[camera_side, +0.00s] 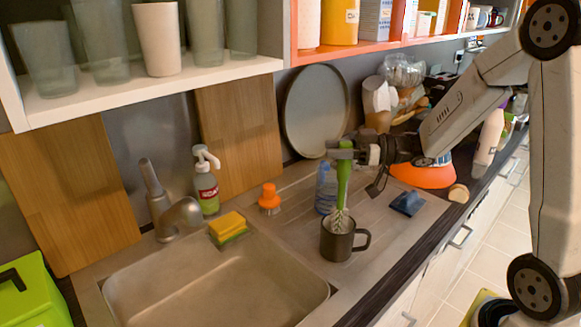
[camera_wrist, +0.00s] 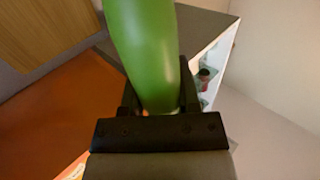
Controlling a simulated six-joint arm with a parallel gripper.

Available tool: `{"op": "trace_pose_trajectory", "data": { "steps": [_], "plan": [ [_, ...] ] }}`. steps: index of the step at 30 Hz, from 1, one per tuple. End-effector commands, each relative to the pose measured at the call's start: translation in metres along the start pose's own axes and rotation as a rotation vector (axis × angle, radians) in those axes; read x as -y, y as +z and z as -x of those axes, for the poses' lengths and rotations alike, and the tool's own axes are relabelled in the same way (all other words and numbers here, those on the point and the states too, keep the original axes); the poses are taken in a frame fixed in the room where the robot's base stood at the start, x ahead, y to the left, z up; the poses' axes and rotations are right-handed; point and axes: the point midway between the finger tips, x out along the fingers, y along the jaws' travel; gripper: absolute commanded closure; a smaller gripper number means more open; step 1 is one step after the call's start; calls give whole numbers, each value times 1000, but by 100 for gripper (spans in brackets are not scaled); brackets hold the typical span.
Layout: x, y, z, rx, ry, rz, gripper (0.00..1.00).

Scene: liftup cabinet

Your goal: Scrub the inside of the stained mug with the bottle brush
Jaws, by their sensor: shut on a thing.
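A green bottle brush (camera_side: 343,185) stands nearly upright in the side view, its pale bristles at the mouth of a dark grey mug (camera_side: 337,243). The lower bristles appear to be inside the mug, where its wall hides them. The mug stands upright on the drainboard with its handle to the right. Any stain inside is hidden. My gripper (camera_side: 345,151) is shut on the brush's green handle, above the mug. The handle (camera_wrist: 145,50) also shows between my fingers in the wrist view.
The sink (camera_side: 215,285) lies left of the mug. A blue bottle (camera_side: 326,188) stands close behind the brush. A dark blue cloth or sponge (camera_side: 407,203) lies to the right. An orange-topped brush (camera_side: 269,199) and a soap bottle (camera_side: 206,185) stand farther left. Shelves (camera_side: 150,88) hang above.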

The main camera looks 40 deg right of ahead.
Motion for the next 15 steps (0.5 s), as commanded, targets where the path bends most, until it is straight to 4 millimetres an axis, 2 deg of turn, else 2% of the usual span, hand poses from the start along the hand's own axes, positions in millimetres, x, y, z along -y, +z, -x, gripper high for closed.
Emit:
{"op": "trace_pose_trajectory", "data": {
  "steps": [15],
  "plan": [
    [0,-30,0,-1,1,3,100]
  ]
}}
